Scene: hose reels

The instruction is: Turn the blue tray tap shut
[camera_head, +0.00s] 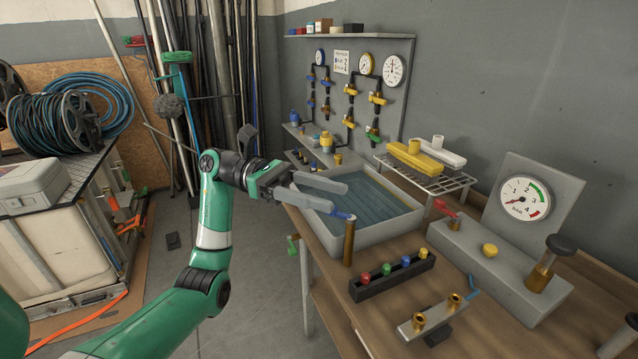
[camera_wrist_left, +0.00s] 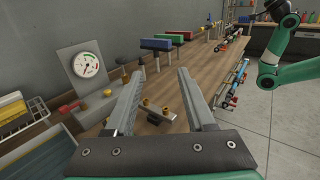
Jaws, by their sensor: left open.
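The grey tray (camera_head: 408,229) with ribbed, blue-tinted water stands on the bench. A brass post (camera_head: 349,245) rises at its near left corner. A short blue tap lever (camera_head: 343,215) sits on top of the post and points left. My left gripper (camera_head: 340,196) is open and empty, its fingers reaching over the tray's near left edge. The nearer fingertip is right by the lever; I cannot tell whether they touch. In the left wrist view the open jaws (camera_wrist_left: 158,76) have nothing between them, and the blue tap does not show. Part of my right arm (camera_wrist_left: 272,72) shows there; its jaws are unclear.
A black rack (camera_head: 392,277) with coloured knobs lies just in front of the post. A grey manifold (camera_head: 480,250) with a red lever and a gauge (camera_head: 525,198) stands right of the tray. A wire rack (camera_head: 440,180) stands behind. The floor left of the bench is open.

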